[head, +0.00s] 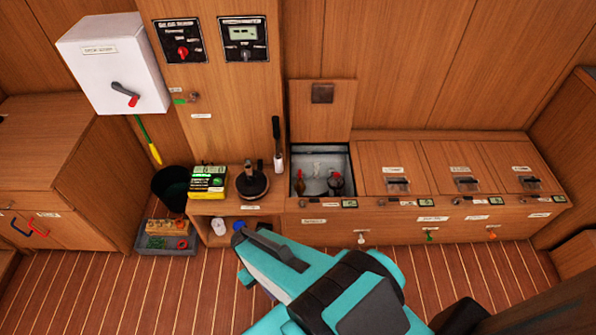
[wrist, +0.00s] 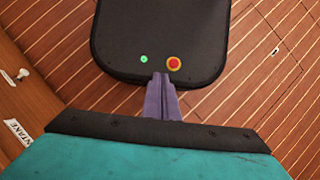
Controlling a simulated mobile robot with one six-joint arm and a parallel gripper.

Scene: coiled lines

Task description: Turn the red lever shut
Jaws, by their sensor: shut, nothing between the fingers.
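A white box (head: 113,62) hangs on the wall at the upper left. On its front is a dark lever with a red grip (head: 132,100), slanting down to the right. Two curved handles, one red (head: 38,226) and one blue (head: 20,227), sit on the low left cabinet. I cannot tell for sure which of these red parts is the red lever. My gripper (wrist: 162,88) shows in the wrist view with its two purple-grey fingers together and empty. In the head view my teal arm reaches over the floor, apart from both; its fingertips are not clear there.
A bench with lidded compartments (head: 440,165) runs along the right; one lid (head: 322,107) stands open. Small white, green and orange levers (head: 491,235) sit below its front. A grey tray (head: 165,243) and dark bucket (head: 171,187) stand at left. The striped floor (head: 80,270) has free room.

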